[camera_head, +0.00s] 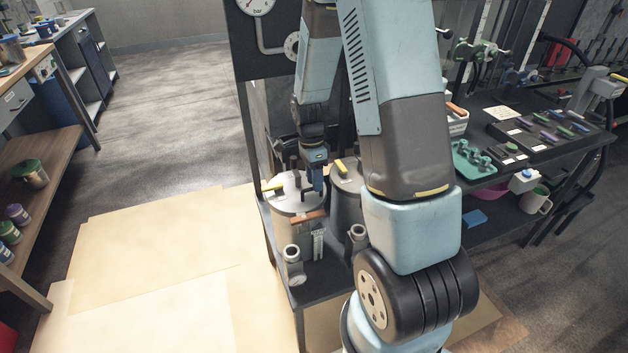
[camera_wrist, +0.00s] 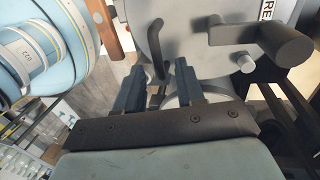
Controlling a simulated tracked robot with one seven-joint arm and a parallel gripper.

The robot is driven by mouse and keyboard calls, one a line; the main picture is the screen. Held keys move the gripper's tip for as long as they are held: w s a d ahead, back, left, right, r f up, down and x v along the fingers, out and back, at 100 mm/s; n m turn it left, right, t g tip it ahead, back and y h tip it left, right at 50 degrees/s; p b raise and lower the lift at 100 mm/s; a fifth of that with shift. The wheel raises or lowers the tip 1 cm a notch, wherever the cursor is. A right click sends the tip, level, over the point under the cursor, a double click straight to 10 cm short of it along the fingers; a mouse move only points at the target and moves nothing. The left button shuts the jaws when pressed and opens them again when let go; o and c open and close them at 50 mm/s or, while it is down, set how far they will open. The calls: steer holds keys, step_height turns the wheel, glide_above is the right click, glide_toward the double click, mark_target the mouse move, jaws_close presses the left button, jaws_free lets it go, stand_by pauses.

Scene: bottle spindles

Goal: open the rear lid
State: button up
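Two grey round vessels with lids stand on the dark bench in the head view, the left lid (camera_head: 291,203) and the right lid (camera_head: 346,180). Each has a yellow-tipped handle. My gripper (camera_head: 315,187) points down near the right side of the left lid. In the wrist view, a grey lid (camera_wrist: 200,58) carries a partly cut-off label starting "RE". It has a dark curved handle (camera_wrist: 157,50) and a dark cylindrical grip (camera_wrist: 285,42). My gripper (camera_wrist: 158,78) has its two fingers apart, with the curved handle just beyond them. I cannot tell whether they touch it.
A wooden handle (camera_head: 310,217) and a metal pipe fitting (camera_head: 292,263) are at the vessels' front. A pressure gauge (camera_head: 256,4) is on the panel behind. The workbench (camera_head: 575,150) at right holds trays and tools. The floor at left is open.

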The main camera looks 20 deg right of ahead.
steer(key=shift+f, duration=0.3)
steer(key=shift+c, duration=0.3)
jaws_close()
steer(key=shift+a, duration=0.15)
steer(key=shift+r, duration=0.1)
